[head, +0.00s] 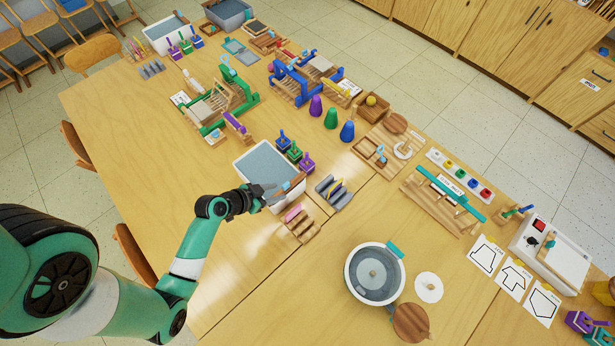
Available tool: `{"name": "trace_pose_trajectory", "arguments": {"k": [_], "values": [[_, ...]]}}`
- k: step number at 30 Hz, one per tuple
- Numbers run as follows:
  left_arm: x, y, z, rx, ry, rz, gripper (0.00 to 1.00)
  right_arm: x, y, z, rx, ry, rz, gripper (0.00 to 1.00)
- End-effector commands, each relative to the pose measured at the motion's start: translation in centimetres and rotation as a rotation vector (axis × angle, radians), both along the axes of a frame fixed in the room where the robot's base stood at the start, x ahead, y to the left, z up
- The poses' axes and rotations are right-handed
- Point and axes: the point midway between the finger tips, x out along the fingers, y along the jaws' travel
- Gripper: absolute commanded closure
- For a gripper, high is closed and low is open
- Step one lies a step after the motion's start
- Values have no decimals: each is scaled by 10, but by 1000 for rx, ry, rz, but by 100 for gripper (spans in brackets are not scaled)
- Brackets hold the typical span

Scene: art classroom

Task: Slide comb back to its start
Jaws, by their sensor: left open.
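A white tray (243,170) with a flat grey-blue surface inside stands near the middle of the table. What looks like the comb, a brown bar (294,184) with a small blue part, lies across the tray's near right end. Its teeth are too small to make out. My left gripper (272,191) is open at this near end, close beside the bar. The dark fingers hide part of the bar and rim, and I cannot tell whether they touch it. My right gripper is not in view.
Small pots with blue, green and purple tops (295,152) stand along the tray's far right side. A grey rack (334,193) and a wooden stepped block (300,224) sit close to the gripper. A round basin (374,273) stands nearer.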

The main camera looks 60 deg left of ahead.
Motion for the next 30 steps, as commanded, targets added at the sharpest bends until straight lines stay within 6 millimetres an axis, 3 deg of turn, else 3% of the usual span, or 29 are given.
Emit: {"name": "trace_pose_trajectory", "arguments": {"k": [1,3,11,19,24,30], "values": [[-15,1,10,-19,17,37,52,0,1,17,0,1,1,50],[-22,4,10,-25,23,64,52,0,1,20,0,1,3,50],[-17,9,-2,-21,21,69,52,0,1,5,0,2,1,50],[20,18,-42,-19,20,66,52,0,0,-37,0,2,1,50],[44,24,-61,-21,20,69,52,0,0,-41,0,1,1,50],[58,28,-74,-20,21,69,52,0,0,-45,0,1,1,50]]}}
